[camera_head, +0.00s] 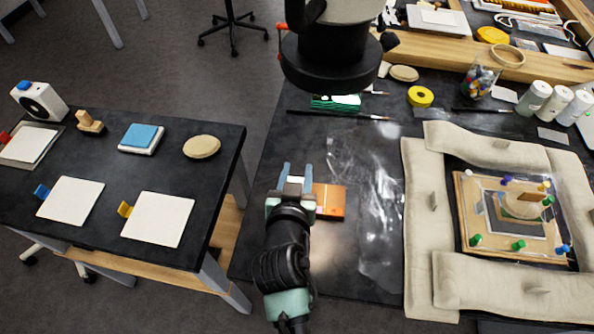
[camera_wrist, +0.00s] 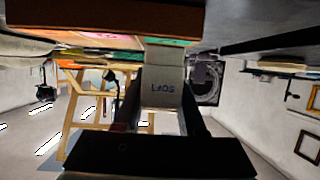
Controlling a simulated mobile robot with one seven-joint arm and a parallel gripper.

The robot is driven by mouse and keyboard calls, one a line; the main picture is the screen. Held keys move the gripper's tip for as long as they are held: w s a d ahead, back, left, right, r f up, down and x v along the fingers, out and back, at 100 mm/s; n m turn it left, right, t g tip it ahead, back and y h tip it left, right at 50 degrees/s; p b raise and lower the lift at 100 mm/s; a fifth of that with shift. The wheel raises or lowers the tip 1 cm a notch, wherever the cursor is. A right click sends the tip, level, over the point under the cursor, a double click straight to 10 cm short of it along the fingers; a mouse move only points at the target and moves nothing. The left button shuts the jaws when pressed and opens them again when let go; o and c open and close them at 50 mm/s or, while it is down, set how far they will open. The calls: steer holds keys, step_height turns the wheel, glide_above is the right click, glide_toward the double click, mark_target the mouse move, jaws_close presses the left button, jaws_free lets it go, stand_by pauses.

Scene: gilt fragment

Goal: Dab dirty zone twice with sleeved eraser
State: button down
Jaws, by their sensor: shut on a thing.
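My gripper (camera_head: 295,180) is low over the dark table, left of the orange block. It is shut on the sleeved eraser (camera_head: 294,180), whose pale end shows between the blue-grey fingertips. In the wrist view, the eraser (camera_wrist: 163,85) is a whitish block with dark lettering between the dark fingers. Whether it touches the table is unclear. A framed panel (camera_head: 465,235) with a rounded tan piece (camera_head: 522,205) lies at the right, apart from my gripper. No dirty zone can be made out clearly.
The orange block (camera_head: 329,201) is close to my gripper's right. Pale padded bolsters (camera_head: 420,230) surround the panel, and coloured pegs stand on it. Shiny clear film or glare (camera_head: 370,190) lies between. A brush (camera_head: 340,115) lies behind. A side table (camera_head: 100,205) holds white pads.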

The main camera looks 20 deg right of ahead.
steer(key=shift+f, duration=0.2)
step_height(320, 180, up, 7)
steer(key=p, duration=0.6)
steer(key=shift+r, duration=0.15)
stand_by(0.4)
